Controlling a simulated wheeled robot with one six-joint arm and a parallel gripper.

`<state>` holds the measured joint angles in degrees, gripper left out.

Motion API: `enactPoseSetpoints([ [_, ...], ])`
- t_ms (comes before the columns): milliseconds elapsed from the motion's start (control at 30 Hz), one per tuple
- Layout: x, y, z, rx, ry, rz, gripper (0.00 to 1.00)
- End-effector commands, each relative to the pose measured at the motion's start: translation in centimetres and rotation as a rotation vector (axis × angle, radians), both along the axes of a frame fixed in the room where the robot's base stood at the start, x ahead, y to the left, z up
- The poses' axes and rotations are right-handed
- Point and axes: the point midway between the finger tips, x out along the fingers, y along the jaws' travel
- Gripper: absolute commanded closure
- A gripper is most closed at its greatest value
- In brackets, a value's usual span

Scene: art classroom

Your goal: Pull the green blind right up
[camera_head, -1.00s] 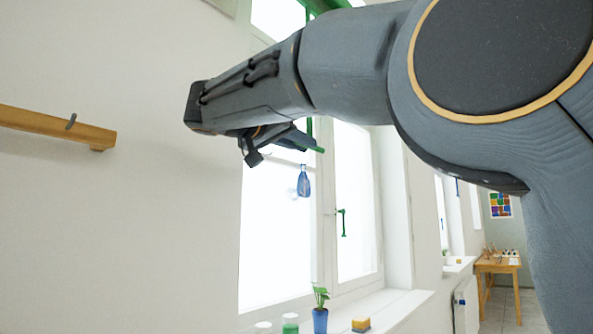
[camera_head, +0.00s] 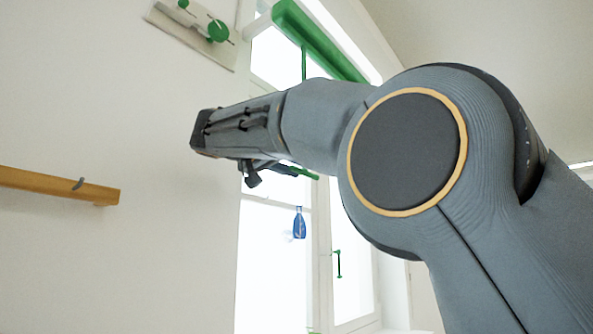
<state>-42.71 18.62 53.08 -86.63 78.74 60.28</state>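The green blind (camera_head: 325,43) shows as a long green roll or bar at the top of the window, slanting down to the right. A thin green cord (camera_head: 304,63) hangs from it and passes behind my arm. My gripper (camera_head: 275,172) is in front of the window, well below the blind, with its dark fingers pointing right. A small green piece (camera_head: 306,174) shows right at the fingertips. I cannot tell whether the fingers are closed on it or only beside it, because the arm hides part of the view.
A wooden rail (camera_head: 60,186) with a hook is on the left wall. A board with green knobs (camera_head: 195,30) is mounted higher up. A blue bottle-shaped thing (camera_head: 299,224) hangs at the window. A green window handle (camera_head: 338,264) is to its right.

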Motion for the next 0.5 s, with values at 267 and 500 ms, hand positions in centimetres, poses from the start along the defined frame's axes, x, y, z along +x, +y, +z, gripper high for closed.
enactPoseSetpoints([
  [267, -0.1, 0.2, -0.3, 0.001, 0.005, 0.000, 0.69],
  [500, -2.3, 2.0, -0.4, 0.002, 0.004, 0.003, 0.69],
])
